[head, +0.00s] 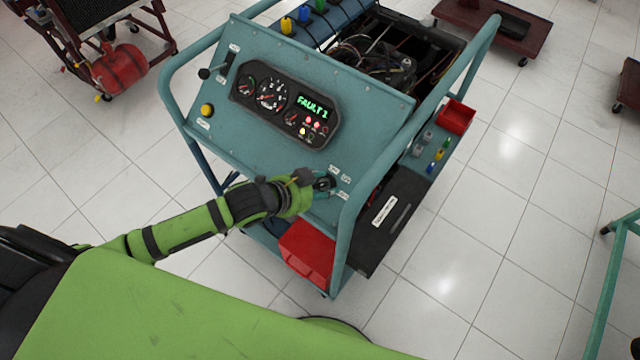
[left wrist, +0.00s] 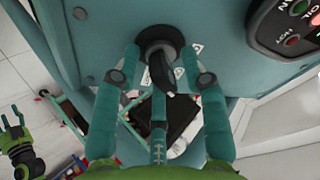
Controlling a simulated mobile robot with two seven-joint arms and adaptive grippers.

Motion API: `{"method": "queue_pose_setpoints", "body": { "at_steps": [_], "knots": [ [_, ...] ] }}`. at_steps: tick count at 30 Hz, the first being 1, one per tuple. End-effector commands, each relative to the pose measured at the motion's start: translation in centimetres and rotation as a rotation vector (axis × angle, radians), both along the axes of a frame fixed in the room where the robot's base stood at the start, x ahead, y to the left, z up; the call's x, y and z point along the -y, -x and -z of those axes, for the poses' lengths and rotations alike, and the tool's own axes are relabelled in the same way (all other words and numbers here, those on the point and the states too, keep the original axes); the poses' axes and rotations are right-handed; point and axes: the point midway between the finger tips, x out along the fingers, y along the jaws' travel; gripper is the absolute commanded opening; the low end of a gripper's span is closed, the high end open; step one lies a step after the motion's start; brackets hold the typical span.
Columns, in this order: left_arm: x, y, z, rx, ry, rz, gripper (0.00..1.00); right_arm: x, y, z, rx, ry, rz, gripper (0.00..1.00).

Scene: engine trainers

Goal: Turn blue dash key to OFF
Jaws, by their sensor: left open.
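The blue-teal dash panel (head: 375,115) slopes across the front of the engine trainer, with a gauge cluster (head: 285,104) showing a green "FAULT 1". My left gripper (head: 324,184) is at the panel's lower right corner, beside small white labels. In the left wrist view, a black key switch (left wrist: 158,48) has a round base and a dark key handle (left wrist: 165,75) hanging down, slightly tilted. My left gripper (left wrist: 160,60) is open, with one finger on each side of the switch. I cannot tell whether they touch it. A right gripper (left wrist: 13,124) shows at far left, fingers apart.
A teal tube frame (head: 352,215) runs beside the key corner. A red bin (head: 308,255) and a black box (head: 395,215) sit below. A yellow knob (head: 207,110) and a black lever (head: 205,73) are on the panel's left.

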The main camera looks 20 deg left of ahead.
Motion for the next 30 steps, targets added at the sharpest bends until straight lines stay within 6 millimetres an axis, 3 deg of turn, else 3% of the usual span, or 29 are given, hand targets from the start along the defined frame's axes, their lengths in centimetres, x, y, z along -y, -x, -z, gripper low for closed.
{"method": "queue_pose_setpoints", "body": {
  "at_steps": [4, 5, 6, 8, 20, 30],
  "knots": [
    [0.0, 0.0, 0.0, 0.0, 0.0, 0.0, 0.44, -0.1, 0.0, 0.0, 0.001, -0.001, -0.002, 0.51],
    [0.0, 0.0, 0.0, 0.0, 0.0, 0.0, 0.4, -0.1, 0.0, 0.0, 0.001, -0.001, -0.002, 0.51],
    [0.0, 0.0, 0.0, 0.0, 0.0, 0.0, 0.24, -0.1, 0.0, 0.0, 0.001, -0.001, -0.002, 0.51],
    [0.0, 0.0, 0.0, 0.0, 0.001, -0.001, 0.01, -0.1, 0.0, 0.0, 0.001, -0.001, -0.002, 0.51],
    [0.1, 0.1, -0.1, -0.011, 0.027, -0.03, 0.01, -0.4, -0.1, -0.4, 0.001, -0.005, -0.001, 0.51],
    [0.2, 0.1, -0.3, -0.065, 0.165, -0.198, 0.01, -0.4, -0.1, -2.5, 0.001, -0.004, 0.0, 0.51]
  ]
}}
